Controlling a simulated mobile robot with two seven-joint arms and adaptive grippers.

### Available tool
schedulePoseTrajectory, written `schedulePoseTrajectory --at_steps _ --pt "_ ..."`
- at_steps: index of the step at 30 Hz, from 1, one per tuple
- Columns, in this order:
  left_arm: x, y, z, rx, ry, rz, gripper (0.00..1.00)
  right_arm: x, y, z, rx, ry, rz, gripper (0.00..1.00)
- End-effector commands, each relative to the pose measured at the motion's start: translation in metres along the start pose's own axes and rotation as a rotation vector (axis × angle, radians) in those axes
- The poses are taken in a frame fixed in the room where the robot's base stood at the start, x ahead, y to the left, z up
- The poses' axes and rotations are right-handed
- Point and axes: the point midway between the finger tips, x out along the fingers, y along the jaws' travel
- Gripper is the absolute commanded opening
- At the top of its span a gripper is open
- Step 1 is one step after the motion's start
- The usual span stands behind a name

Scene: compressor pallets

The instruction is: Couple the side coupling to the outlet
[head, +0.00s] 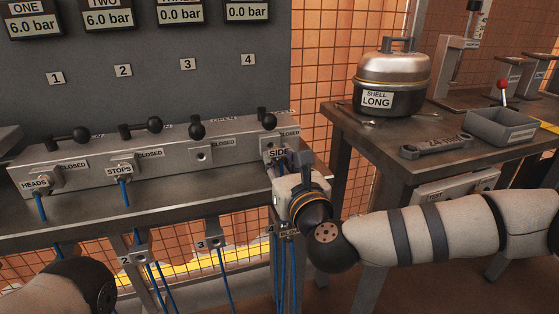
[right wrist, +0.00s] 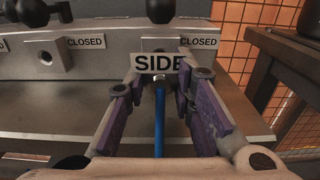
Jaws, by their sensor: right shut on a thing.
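The side coupling, under a white SIDE tag (head: 279,153), is at the right end of the grey manifold (head: 225,152), in front of the fourth outlet. My right gripper (head: 287,165) is shut on it. In the right wrist view the purple fingers (right wrist: 162,80) stand either side of the SIDE tag (right wrist: 158,63), and a blue hose (right wrist: 160,120) hangs down between them. The tag and fingers hide the outlet, so I cannot tell whether the coupling is seated. Part of my left arm shows at the lower left of the head view; its gripper does not.
HEADS (head: 35,184) and STOPS (head: 119,170) couplings sit at the first two outlets. The third outlet (head: 201,156) is bare. Black valve handles top the manifold, with CLOSED signs. Numbered hose holders (head: 214,240) hang below the bench.

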Motion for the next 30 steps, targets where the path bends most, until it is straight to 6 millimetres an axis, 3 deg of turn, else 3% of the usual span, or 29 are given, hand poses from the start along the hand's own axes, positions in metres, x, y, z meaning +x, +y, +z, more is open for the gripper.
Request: schedulePoseTrajectory --at_steps 30 --pt "0.012 0.000 0.001 0.000 -0.020 -0.001 0.40 0.022 0.000 -0.001 0.000 0.000 0.000 0.00"
